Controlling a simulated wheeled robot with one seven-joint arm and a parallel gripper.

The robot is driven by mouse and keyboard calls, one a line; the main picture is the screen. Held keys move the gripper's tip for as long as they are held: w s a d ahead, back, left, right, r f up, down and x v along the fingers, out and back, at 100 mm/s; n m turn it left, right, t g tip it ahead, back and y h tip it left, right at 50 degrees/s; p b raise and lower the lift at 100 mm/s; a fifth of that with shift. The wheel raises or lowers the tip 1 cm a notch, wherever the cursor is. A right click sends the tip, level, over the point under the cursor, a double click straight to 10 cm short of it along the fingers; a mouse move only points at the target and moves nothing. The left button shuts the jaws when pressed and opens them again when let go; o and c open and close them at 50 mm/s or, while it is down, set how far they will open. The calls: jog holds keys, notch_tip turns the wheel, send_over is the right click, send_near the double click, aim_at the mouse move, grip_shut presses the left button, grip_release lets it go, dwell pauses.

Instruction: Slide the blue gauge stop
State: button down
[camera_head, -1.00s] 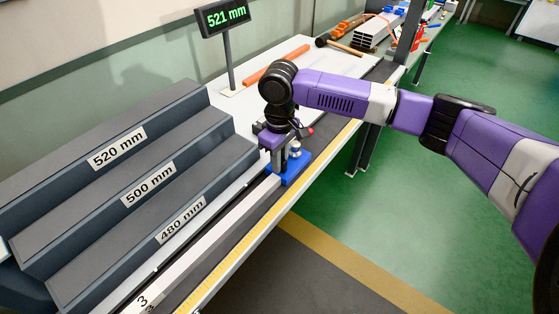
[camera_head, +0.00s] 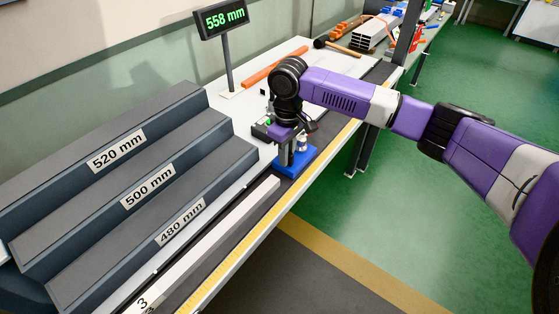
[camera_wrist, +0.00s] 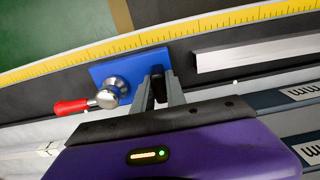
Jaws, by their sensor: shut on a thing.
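The blue gauge stop (camera_head: 295,158) sits on the dark rail along the bench's front edge. In the wrist view the blue stop (camera_wrist: 120,68) shows a silver knob, a red-handled lever (camera_wrist: 86,105) and a dark upright post (camera_wrist: 158,82). My gripper (camera_head: 287,152) is above the stop, pointing down. In the wrist view my gripper's fingers (camera_wrist: 159,92) are shut on the dark post. The display (camera_head: 222,18) reads 558 mm in green. A long pale profile (camera_head: 215,240) lies on the rail, its end apart from the stop.
A stepped dark rack labelled 520, 500 and 480 mm (camera_head: 120,195) stands at the left. A yellow scale (camera_head: 250,225) runs along the bench edge. An orange bar (camera_head: 275,65) and a mallet (camera_head: 338,46) lie farther back. The rail beyond the stop looks clear.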

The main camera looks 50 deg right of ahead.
jog(key=d+p, duration=0.1)
jog(key=d, duration=1.1)
jog(key=shift+w+d, duration=0.15)
jog(key=c, duration=1.4)
grip_release()
jog(key=shift+o, duration=0.2)
jog(key=shift+r+b, duration=0.55)
jog(key=shift+r, duration=3.4)
